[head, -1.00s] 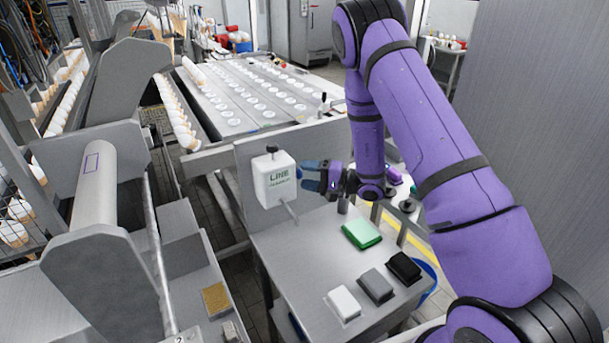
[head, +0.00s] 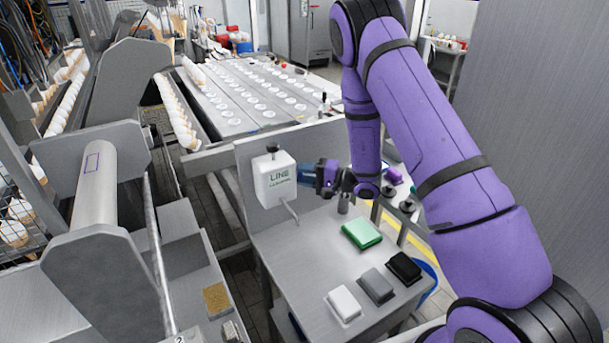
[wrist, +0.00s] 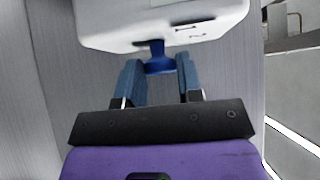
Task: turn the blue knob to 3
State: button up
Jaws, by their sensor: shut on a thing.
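The white box marked LINE (head: 276,183) is fixed to an upright grey panel. It shows at the top of the wrist view (wrist: 160,22). The blue knob (wrist: 159,66) sticks out from the box, between the two blue fingers of my gripper (wrist: 159,74). The gripper is shut on the knob. In the head view my gripper (head: 318,175) is against the right side of the box and hides the knob. No number scale or knob setting can be read; the small dark marks on the box are unclear.
A thin lever or spout (head: 291,213) sticks out below the box. A black knob (head: 272,147) tops it. The grey bench (head: 310,262) below holds a green block (head: 361,234) and white, grey and black blocks. Its middle is clear.

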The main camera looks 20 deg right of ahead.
jog(key=shift+r, duration=0.1)
jog(key=m+g+h, duration=0.1)
jog(key=m+g, duration=0.1)
jog(key=m+g+h, duration=0.3)
jog(key=m+g, duration=0.1)
jog(key=g, duration=0.1)
jog(key=shift+w+r+h, duration=0.3)
jog(key=shift+r, duration=0.1)
dwell(0.7)
jog(key=o, duration=0.9)
